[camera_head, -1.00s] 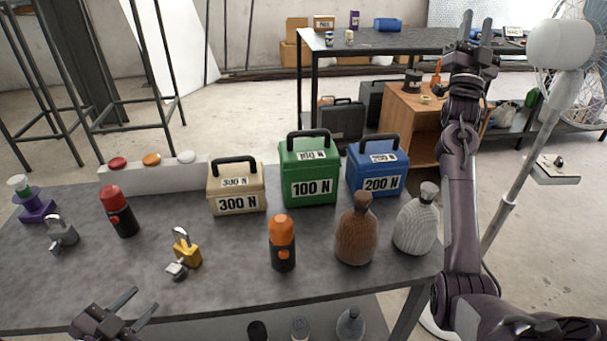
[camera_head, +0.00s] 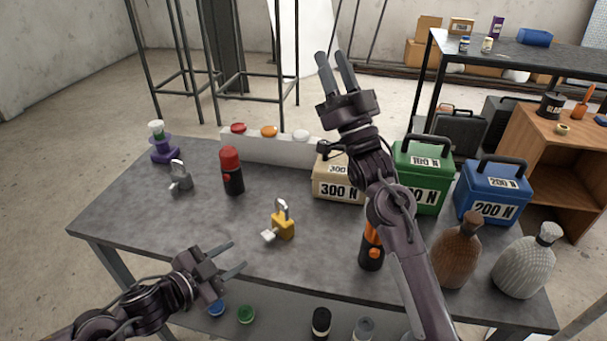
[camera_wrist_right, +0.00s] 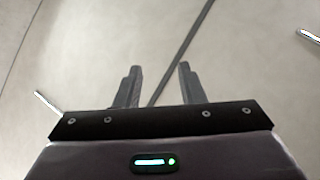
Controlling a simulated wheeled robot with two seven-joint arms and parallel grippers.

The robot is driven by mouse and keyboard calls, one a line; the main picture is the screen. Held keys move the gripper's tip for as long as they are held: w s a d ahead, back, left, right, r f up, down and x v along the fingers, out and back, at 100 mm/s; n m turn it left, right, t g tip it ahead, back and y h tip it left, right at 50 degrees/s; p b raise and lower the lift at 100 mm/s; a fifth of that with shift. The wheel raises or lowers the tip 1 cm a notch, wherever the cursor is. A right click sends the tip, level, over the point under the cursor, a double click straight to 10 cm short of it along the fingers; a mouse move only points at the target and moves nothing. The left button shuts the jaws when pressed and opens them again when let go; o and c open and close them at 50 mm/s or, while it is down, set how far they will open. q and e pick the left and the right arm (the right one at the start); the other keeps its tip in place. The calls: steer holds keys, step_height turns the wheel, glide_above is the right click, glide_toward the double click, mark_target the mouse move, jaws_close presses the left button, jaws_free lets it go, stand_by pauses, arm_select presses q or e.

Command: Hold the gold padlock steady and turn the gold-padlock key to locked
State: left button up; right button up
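The gold padlock (camera_head: 284,228) stands on the grey table in the head view, its shackle up. Its key, with a pale grey head (camera_head: 268,236), sticks out of the padlock's front left side. My left gripper (camera_head: 232,262) is open and empty over the table's front edge, to the lower left of the padlock and apart from it. My right gripper (camera_head: 336,72) is open and empty, raised high beyond the padlock and pointing up and away. In the right wrist view its two fingers (camera_wrist_right: 157,85) are spread with nothing between them.
A silver padlock (camera_head: 180,180), a red-capped bottle (camera_head: 231,172) and a purple object (camera_head: 163,150) stand at left. Boxes marked 300 N (camera_head: 336,190), 100 N (camera_head: 425,165) and 200 N (camera_head: 494,192) stand right. My right arm partly hides an orange-topped bottle (camera_head: 371,250).

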steer(key=s+a+f+n+g+y, duration=0.2)
steer(key=a+f+g, duration=0.2)
steer(key=a+f, duration=0.35)
steer(key=g+h, duration=0.1)
steer(key=g, duration=0.1)
glide_above(286, 207)
steer(key=d, duration=0.1)
step_height(286, 207, down, 6)
steer(key=s+f+g+h, duration=0.1)
steer(key=f, duration=0.4)
steer(key=s+d+f+g+h, duration=0.1)
steer(key=f+g, duration=0.1)
steer(key=f, duration=0.4)
steer(key=s+d+f+g+h, duration=0.1)
steer(key=s+f, duration=0.1)
steer(key=f, duration=0.3)
steer(key=shift+s+d+f+n+g, duration=0.1)
steer(key=shift+d+f+n+g, duration=0.05)
steer(key=shift+f+n+g, duration=0.15)
steer(key=shift+f, duration=0.1)
steer(key=x, duration=0.7)
steer(key=shift+w+a, duration=0.2)
steer(key=shift+w, duration=0.05)
